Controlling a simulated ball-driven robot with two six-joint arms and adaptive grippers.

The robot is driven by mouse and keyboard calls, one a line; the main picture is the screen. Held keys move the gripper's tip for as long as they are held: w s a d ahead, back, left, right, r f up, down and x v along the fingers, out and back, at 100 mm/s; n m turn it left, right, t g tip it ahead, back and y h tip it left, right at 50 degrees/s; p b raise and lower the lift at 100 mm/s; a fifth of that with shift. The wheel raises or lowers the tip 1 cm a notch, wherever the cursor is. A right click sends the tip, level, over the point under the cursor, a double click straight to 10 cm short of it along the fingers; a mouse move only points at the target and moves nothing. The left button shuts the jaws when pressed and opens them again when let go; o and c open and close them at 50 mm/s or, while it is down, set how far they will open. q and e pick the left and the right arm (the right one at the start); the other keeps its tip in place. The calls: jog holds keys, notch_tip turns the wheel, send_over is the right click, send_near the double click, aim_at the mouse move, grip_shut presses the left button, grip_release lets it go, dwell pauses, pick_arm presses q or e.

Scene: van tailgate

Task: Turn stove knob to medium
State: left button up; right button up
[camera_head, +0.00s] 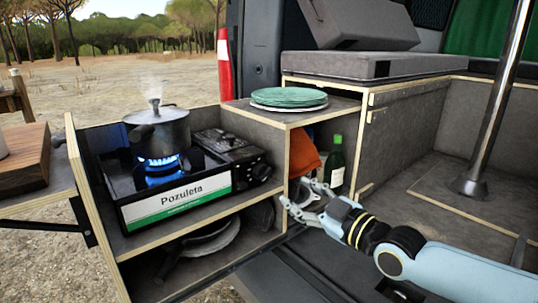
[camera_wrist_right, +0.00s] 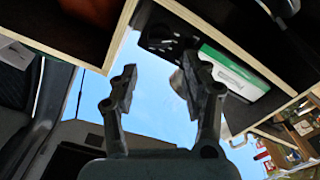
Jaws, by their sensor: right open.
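The black camping stove (camera_head: 128,186) with a green-and-white "Pozuleta" label sits on the upper shelf of the pull-out unit. Blue flame burns under a steaming dark pot (camera_head: 160,132). The stove knob (camera_head: 262,171) is at the right end of the stove's front; its exact setting is too small to tell. My right gripper (camera_head: 299,191) is open and empty, to the right of the knob and slightly below it, apart from it. My left gripper is not in view.
Green plates (camera_head: 289,97) sit on the shelf above the cubby. An orange cloth (camera_head: 304,152) and a green bottle (camera_head: 335,163) stand close behind my right gripper. Pans (camera_head: 208,238) lie on the lower shelf. A wooden block (camera_head: 24,160) rests on the left side table.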

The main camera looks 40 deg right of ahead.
aim_at(267, 175)
jog(key=w+b, duration=0.2)
jog(key=w, duration=0.1)
jog(key=w+b, duration=0.2)
jog(key=w, duration=0.2)
jog(key=w+a+b, duration=0.1)
jog(key=w+b, duration=0.2)
jog(key=shift+w+r, duration=0.1)
jog(key=shift+w, duration=0.25)
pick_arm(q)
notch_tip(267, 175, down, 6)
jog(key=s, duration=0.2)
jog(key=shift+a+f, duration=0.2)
pick_arm(e)
jog(key=shift+r, duration=0.1)
jog(key=c, duration=0.9)
jog(key=shift+o, duration=0.2)
